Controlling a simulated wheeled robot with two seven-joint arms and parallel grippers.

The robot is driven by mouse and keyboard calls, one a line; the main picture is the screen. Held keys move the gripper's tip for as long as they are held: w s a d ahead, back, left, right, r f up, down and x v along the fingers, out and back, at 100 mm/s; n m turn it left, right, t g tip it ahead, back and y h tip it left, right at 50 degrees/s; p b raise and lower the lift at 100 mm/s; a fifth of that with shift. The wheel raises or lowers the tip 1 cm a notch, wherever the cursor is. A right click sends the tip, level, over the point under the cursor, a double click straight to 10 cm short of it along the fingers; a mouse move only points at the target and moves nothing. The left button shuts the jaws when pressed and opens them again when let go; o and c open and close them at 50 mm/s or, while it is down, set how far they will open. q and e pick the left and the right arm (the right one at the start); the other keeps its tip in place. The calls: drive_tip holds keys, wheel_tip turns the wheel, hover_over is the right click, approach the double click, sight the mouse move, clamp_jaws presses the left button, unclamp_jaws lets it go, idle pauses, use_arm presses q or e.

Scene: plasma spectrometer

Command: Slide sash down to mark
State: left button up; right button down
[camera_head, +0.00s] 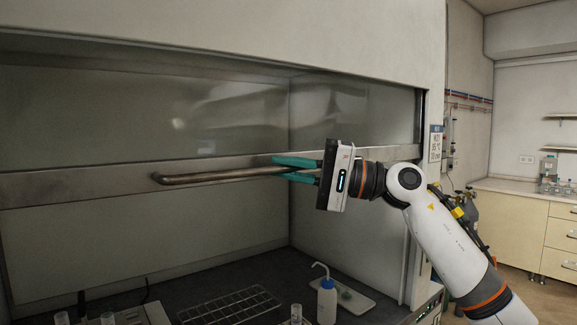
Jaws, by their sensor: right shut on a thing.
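The fume hood sash (90,189) is a glass pane with a grey metal bottom rail across the hood opening. A long bar handle (215,176) runs along the rail. The sash is partly raised, with an open gap below the rail. My right gripper (290,169), with teal fingers, is shut on the right part of the handle. The handle's right end is hidden behind the fingers and gripper body. I cannot make out a mark on the frame. My left gripper is not in view.
Inside the hood, a wire rack (230,306), a white wash bottle (327,298) and a tray (357,303) stand on the dark worktop. A sign (435,143) is on the hood's right post. A wooden cabinet (520,225) stands at the far right.

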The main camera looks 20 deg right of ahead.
wheel_tip(320, 180, down, 10)
drive_tip(key=b, duration=0.7)
drive_tip(key=shift+r, duration=0.15)
drive_tip(key=c, duration=1.5)
unclamp_jaws()
drive_tip(key=shift+o, duration=0.2)
drive_tip(key=b+v, duration=0.2)
drive_tip(key=v, duration=0.5)
drive_tip(key=shift+d, duration=0.2)
drive_tip(key=shift+s, duration=0.1)
